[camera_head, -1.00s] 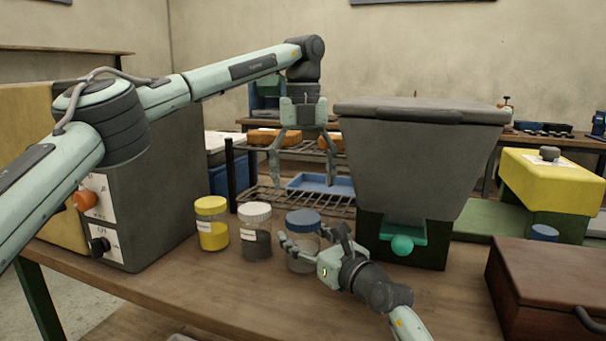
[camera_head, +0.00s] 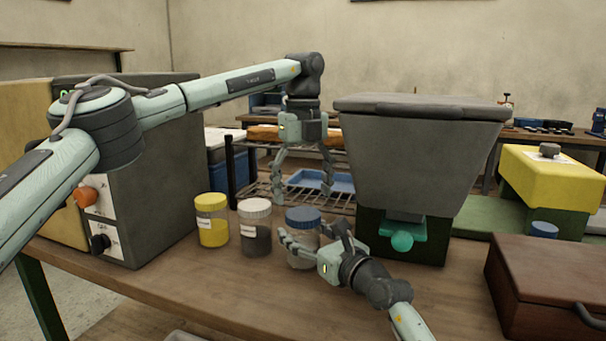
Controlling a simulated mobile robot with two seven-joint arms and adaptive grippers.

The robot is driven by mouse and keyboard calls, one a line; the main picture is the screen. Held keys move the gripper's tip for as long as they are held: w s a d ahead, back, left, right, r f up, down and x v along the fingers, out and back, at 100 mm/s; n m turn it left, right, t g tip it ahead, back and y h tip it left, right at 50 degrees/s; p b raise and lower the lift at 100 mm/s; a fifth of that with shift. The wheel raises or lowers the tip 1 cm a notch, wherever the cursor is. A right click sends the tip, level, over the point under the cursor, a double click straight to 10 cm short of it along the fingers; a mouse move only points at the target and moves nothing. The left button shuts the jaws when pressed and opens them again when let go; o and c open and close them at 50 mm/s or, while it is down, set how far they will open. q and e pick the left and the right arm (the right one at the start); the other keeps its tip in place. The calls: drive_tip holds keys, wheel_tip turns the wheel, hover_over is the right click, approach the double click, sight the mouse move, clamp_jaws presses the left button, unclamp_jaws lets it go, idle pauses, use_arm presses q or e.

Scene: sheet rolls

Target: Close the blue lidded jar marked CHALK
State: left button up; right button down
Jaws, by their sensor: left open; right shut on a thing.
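The blue-lidded jar (camera_head: 303,217) stands on the wooden table, its blue lid sitting on top. No label can be read; my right gripper hides much of its body. My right gripper (camera_head: 305,247) comes in from the lower right and is shut on the jar's body below the lid. My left gripper (camera_head: 303,188) points straight down above the lid, with its fingers apart and empty. A clear gap shows between its fingertips and the lid. Whether the lid is fully seated cannot be told.
A white-lidded jar (camera_head: 255,226) and a yellow-lidded jar (camera_head: 212,220) stand just left. A large grey hopper (camera_head: 420,160) stands close on the right. A wire rack (camera_head: 265,196) with a blue tray is behind. A brown case (camera_head: 545,285) lies at right; the front tabletop is clear.

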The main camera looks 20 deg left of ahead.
sight(303, 213)
use_arm(q)
drive_tip(key=shift+f, duration=2.05)
drive_tip(key=c, duration=1.2)
drive_tip(key=m, duration=1.5)
drive_tip(key=shift+m, duration=0.3)
drive_tip(key=m, duration=0.6)
drive_tip(key=o, duration=1.4)
